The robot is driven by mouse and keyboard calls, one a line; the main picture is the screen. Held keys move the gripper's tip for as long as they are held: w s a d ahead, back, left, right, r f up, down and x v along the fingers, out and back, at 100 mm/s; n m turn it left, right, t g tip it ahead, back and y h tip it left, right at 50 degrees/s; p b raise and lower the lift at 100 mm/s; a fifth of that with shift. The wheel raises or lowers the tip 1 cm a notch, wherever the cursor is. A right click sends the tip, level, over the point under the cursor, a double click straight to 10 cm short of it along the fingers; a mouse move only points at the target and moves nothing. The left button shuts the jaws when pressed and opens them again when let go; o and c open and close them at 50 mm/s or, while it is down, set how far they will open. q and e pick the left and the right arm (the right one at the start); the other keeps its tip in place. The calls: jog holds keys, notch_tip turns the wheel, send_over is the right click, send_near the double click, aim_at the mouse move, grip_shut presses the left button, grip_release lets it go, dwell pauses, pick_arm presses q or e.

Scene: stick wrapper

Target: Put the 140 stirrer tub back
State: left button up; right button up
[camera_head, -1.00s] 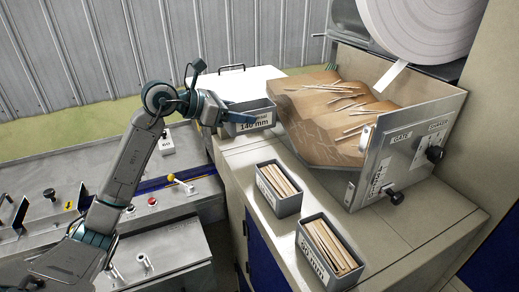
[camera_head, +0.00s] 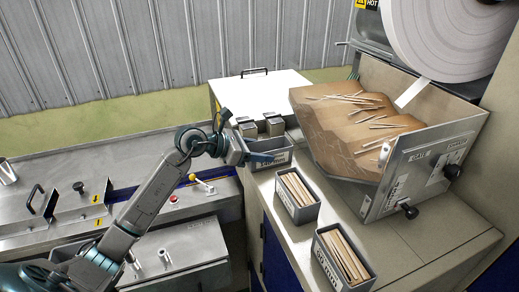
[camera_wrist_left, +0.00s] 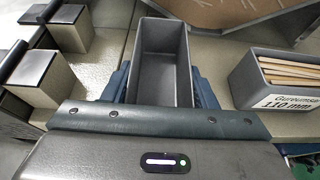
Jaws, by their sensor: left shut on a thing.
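The 140 stirrer tub (camera_head: 279,158) is a grey open-topped box at the far end of the counter, behind two filled tubs. Its label is partly covered by my left gripper (camera_head: 262,156), which is shut on it. The left wrist view shows the tub (camera_wrist_left: 162,55) empty and upright between the blue fingers of that gripper (camera_wrist_left: 162,88). I cannot tell whether its base touches the counter. My right gripper is not in view.
Another stick tub (camera_head: 345,270) stands nearer on the counter (camera_head: 400,245). A hopper with brown lining and loose sticks (camera_head: 365,120) is to the right. A white-topped box (camera_head: 262,88) is behind.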

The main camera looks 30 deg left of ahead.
pick_arm(q)
jog(key=shift+f, duration=0.15)
jog(key=o, duration=1)
jog(key=shift+r, duration=0.3)
jog(key=shift+s+a+f, duration=0.1)
jog(key=shift+a, duration=0.05)
jog(key=b+v, duration=1.1)
jog(key=b, duration=0.2)
jog(key=shift+s+r+b, duration=0.2)
jog(key=shift+r+b, duration=0.05)
jog(key=shift+b, duration=0.15)
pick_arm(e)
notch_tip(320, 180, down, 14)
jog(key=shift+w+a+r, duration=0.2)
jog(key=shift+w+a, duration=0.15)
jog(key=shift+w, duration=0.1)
